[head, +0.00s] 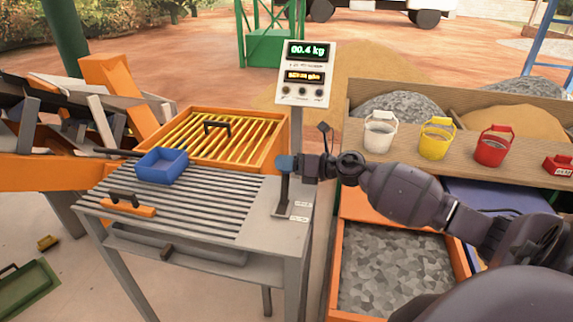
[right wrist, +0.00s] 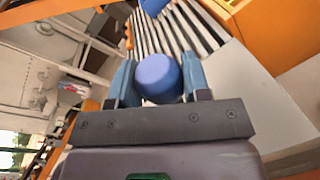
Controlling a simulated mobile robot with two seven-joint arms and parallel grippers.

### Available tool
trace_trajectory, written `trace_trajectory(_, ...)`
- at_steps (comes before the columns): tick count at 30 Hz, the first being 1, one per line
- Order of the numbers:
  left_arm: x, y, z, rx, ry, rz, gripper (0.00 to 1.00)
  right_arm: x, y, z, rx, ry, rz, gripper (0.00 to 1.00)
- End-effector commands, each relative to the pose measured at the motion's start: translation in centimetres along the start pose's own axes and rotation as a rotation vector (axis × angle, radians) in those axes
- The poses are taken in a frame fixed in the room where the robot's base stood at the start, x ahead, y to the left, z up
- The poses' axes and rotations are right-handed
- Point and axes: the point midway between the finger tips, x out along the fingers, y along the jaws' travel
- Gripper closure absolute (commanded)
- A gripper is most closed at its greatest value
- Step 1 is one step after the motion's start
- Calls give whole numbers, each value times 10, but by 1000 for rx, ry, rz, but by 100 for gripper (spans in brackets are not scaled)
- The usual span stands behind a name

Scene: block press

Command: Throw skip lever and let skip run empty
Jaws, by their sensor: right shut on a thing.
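The lever (head: 284,190) stands on a grey plate at the right end of the grey slatted table, its shaft close to upright. My right gripper (head: 290,164) is shut on its blue knob. In the right wrist view the round blue knob (right wrist: 158,76) sits between the two blue-grey fingers. A blue open-top box (head: 162,166) rests on the slats at the back left of the table; I cannot tell whether it is the skip. My left gripper is in neither view.
A scale display (head: 306,73) on a post reads 00.4 kg. An orange slatted frame (head: 178,112) lies behind the table. White (head: 379,135), yellow (head: 435,141) and red (head: 491,150) buckets stand on a wooden ledge at right. A bin of grey stones (head: 390,268) is below my right arm.

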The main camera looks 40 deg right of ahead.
Motion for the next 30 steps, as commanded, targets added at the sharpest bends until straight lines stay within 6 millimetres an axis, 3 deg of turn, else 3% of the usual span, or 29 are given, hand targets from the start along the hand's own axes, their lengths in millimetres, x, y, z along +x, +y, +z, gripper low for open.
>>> trace_trajectory(12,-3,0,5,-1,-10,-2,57,0,-2,1,11,0,-2,99)
trace_trajectory(13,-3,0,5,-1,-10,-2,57,0,-2,1,11,0,-3,55)
trace_trajectory(17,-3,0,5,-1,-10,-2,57,0,-2,1,11,0,-2,35)
trace_trajectory(18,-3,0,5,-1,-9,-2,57,0,-2,1,10,0,-2,31)
trace_trajectory(30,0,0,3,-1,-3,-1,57,-8,-2,0,10,2,-2,31)
